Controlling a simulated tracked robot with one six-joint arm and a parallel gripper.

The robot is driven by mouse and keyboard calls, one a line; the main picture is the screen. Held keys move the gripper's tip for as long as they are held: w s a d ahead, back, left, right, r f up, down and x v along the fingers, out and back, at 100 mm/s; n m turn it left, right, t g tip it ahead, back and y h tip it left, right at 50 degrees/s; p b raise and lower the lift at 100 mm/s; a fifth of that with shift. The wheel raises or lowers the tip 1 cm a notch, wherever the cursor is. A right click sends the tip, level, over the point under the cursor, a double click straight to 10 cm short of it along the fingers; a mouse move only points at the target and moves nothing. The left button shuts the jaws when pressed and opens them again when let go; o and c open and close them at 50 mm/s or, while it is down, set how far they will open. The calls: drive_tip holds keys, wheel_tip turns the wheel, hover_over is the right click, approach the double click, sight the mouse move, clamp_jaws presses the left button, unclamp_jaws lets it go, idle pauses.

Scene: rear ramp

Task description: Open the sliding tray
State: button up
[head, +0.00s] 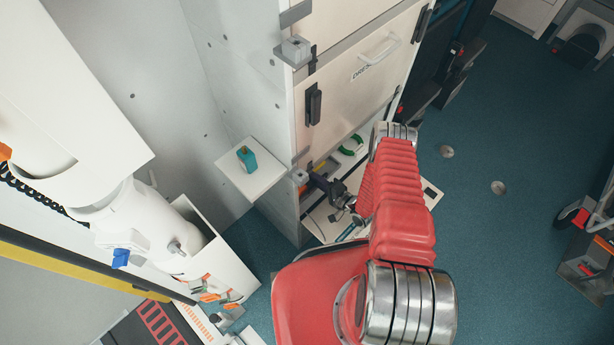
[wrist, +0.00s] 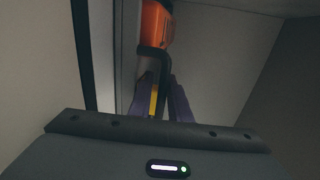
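A pale sliding tray (head: 434,197) projects from the low opening of the white cabinet, partly hidden behind my red arm. My dark gripper (head: 343,198) is at the low opening, left of the red arm; its fingertips are too small to read there. In the wrist view, my gripper's (wrist: 160,88) two purple fingers reach up from the dark grey palm. A dark bent bar (wrist: 163,65) lies between or just beyond them, with a yellow strip beside it. I cannot tell whether the fingers touch the bar.
A green item (head: 351,146) lies in the low opening. Above it is a cabinet door with a light handle (head: 380,50). A small white side shelf (head: 262,178) holds a teal bottle (head: 247,158). In the wrist view, an orange object (wrist: 156,24) is beyond the fingers.

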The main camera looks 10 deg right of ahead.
drive_tip(key=shift+w+a+f, duration=0.15)
drive_tip(key=shift+w+a, duration=0.25)
drive_tip(key=shift+w, duration=0.15)
drive_tip(key=shift+c, duration=0.3)
clamp_jaws()
